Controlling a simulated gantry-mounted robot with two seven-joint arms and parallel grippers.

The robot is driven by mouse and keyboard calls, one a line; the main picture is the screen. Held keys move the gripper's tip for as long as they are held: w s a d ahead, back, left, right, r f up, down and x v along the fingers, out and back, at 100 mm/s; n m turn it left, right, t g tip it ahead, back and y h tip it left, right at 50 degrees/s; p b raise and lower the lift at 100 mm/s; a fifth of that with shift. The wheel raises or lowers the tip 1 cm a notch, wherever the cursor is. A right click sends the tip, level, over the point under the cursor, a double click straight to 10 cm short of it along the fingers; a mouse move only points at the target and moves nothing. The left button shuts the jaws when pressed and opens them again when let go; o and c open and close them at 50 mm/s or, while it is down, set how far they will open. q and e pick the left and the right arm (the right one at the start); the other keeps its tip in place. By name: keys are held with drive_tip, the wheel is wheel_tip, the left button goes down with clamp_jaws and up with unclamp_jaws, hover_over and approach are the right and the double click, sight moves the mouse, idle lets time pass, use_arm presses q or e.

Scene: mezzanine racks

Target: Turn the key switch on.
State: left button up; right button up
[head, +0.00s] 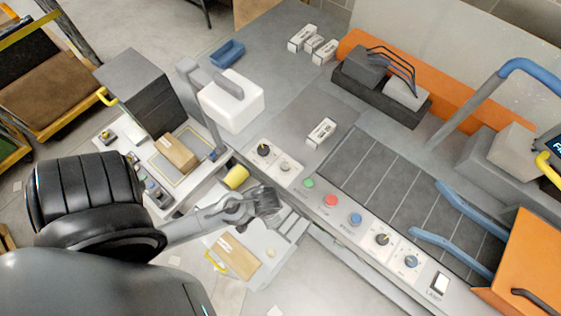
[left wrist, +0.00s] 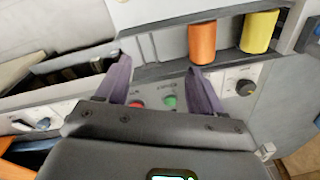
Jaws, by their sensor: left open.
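A sloped control panel (head: 322,206) runs along the front edge of the bench. It carries a black knob (head: 263,150), a smaller knob (head: 285,167), green, red and blue buttons, and two round rotary switches (head: 382,240) and (head: 411,261). I cannot tell for sure which rotary control is the key switch. My left gripper (head: 279,203) hangs just in front of the panel, near the green button (head: 309,183). In the left wrist view its fingers (left wrist: 160,84) are apart and empty, with the green button (left wrist: 170,102) and red button (left wrist: 137,104) between them. My right gripper is not visible.
A white lamp rocker (head: 440,284) sits at the panel's right end. Behind the panel are a dark roller bed (head: 385,180) and blue rails (head: 450,252). A yellow cylinder (head: 236,177) is near my left gripper; orange (left wrist: 202,44) and yellow (left wrist: 259,32) cylinders show in the wrist view.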

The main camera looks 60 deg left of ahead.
use_arm(q)
drive_tip(key=shift+t, duration=0.4)
drive_tip(key=shift+w+d+r, duration=0.25)
drive_tip(key=shift+d+r, duration=0.3)
drive_tip(key=shift+r, duration=0.3)
drive_tip(key=shift+w+d+r, duration=0.25)
drive_tip(key=shift+d+r, duration=0.25)
drive_tip(key=shift+r, duration=0.35)
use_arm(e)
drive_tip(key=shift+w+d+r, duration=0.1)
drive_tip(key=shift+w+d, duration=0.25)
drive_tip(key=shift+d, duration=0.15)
